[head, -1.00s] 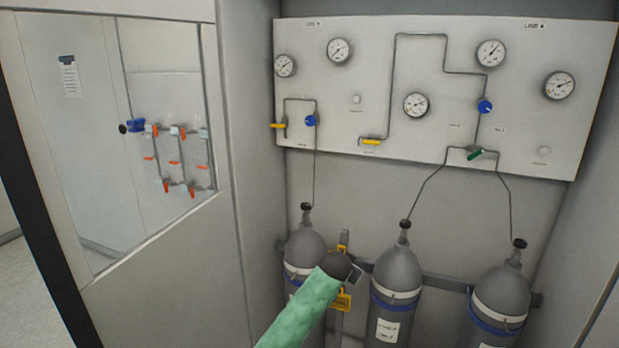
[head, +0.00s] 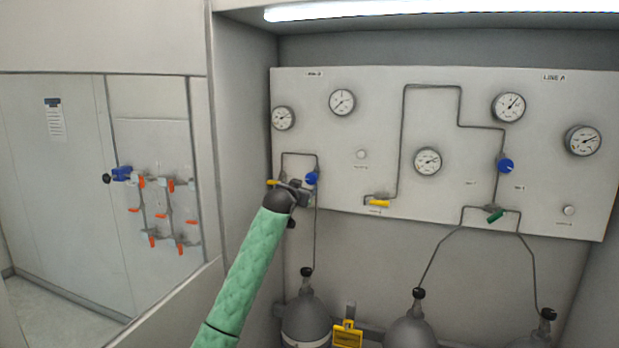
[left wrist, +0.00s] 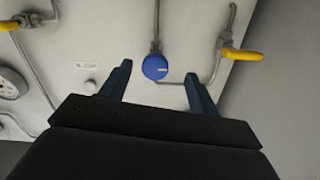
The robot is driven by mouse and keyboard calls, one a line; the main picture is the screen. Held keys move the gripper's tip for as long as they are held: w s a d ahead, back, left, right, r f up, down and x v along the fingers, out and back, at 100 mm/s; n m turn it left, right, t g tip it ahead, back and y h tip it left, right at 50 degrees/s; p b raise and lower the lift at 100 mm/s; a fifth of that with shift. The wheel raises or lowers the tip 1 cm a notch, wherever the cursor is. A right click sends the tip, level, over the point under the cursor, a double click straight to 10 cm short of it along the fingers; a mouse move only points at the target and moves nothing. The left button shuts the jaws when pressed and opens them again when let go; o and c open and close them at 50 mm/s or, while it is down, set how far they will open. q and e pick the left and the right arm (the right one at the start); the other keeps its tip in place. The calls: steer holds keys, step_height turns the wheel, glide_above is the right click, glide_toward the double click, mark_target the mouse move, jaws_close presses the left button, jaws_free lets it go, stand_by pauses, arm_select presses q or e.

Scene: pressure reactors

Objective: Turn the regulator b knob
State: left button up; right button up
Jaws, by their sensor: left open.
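The regulator b knob is the round blue knob (head: 311,178) on the left part of the wall panel (head: 340,140). It also shows in the left wrist view (left wrist: 155,67), with a pale mark on its face. My left gripper (head: 303,190) is right in front of the panel, beside and slightly below this knob in the head view. In the left wrist view, its open fingers (left wrist: 157,85) stand on either side of the knob, with gaps on both sides. I cannot tell whether the fingertips reach the knob's depth. My right gripper is not in view.
A yellow valve handle (head: 273,182) is just left of the knob, with thin pipes around it. Another yellow handle (head: 379,203), a second blue knob (head: 505,166) and a green handle (head: 495,216) are farther right. Grey cylinders (head: 305,318) stand below.

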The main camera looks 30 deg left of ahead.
mark_target(310, 178)
arm_select(q)
steer(key=shift+w+a+r, duration=0.1)
steer(key=shift+w, duration=0.15)
steer(key=w+p, duration=0.1)
steer(key=w+r+t+p, duration=0.1)
steer(key=shift+w+r, duration=0.3)
steer(key=p+x, duration=0.2)
steer(key=x, duration=0.2)
steer(key=shift+w+a+f+p, duration=0.1)
steer(key=shift+w+f+p, duration=0.1)
steer(key=shift+w+p, duration=0.15)
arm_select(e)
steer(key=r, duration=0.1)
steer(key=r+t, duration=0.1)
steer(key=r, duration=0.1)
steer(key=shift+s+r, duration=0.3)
arm_select(q)
steer(key=c, duration=1)
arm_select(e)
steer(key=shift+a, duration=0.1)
